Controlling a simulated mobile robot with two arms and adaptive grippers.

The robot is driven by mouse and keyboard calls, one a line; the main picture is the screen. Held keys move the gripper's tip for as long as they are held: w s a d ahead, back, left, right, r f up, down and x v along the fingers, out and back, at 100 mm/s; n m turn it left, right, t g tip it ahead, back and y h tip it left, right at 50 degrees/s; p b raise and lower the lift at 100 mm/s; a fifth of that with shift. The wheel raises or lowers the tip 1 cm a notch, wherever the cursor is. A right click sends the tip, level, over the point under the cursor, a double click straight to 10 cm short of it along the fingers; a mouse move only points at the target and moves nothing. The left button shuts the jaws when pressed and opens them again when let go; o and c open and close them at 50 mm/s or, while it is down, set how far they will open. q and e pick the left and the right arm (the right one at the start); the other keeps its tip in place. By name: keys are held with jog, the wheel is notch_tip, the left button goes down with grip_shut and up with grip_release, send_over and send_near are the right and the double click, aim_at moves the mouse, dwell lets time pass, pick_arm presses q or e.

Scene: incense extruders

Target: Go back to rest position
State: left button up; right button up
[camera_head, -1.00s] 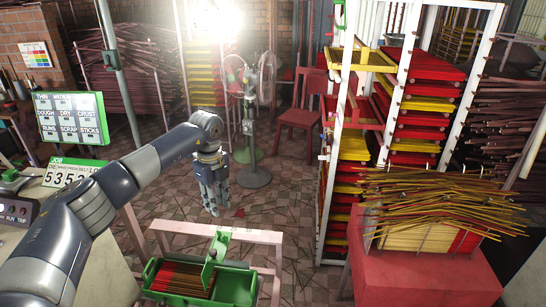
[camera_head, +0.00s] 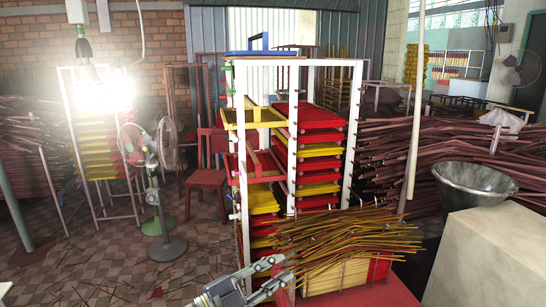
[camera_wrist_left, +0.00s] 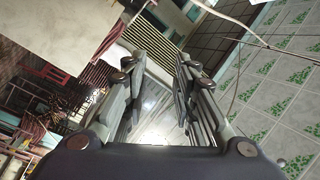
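My left gripper (camera_head: 279,272) shows at the bottom edge of the head view, in front of the crate of incense sticks (camera_head: 340,277). Its two fingers are spread. In the left wrist view the fingers (camera_wrist_left: 156,75) stand apart with nothing between them. I cannot tell whether the gripper touches the crate or is only in front of it. Most of my left arm is below the frame. My right gripper is in neither view.
A white rack (camera_head: 357,130) with red and yellow trays stands behind the crate. Fans (camera_head: 166,145) and a red chair (camera_head: 207,178) stand left of the rack.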

pick_arm(q)
jog(key=a+f+n+t+y, duration=0.2)
jog(key=a+n+t+y, duration=0.7)
jog(key=n, duration=0.4)
jog(key=s+a+f+n+g+y, duration=0.6)
jog(key=s+a+f+y, duration=0.1)
jog(key=a+f, duration=0.25)
jog(key=s+a+f+g, duration=0.1)
jog(key=s+f+g, duration=0.45)
jog(key=s, duration=0.65)
jog(key=s+a+f+g, duration=0.1)
jog(key=s+f+g, duration=0.5)
jog(key=s, duration=0.7)
notch_tip(320, 180, down, 27)
jog(key=s, duration=0.2)
jog(key=s+a+f+g, duration=0.1)
jog(key=s+a+f, duration=0.2)
jog(key=s+f, duration=1.4)
jog(key=shift+b, duration=0.4)
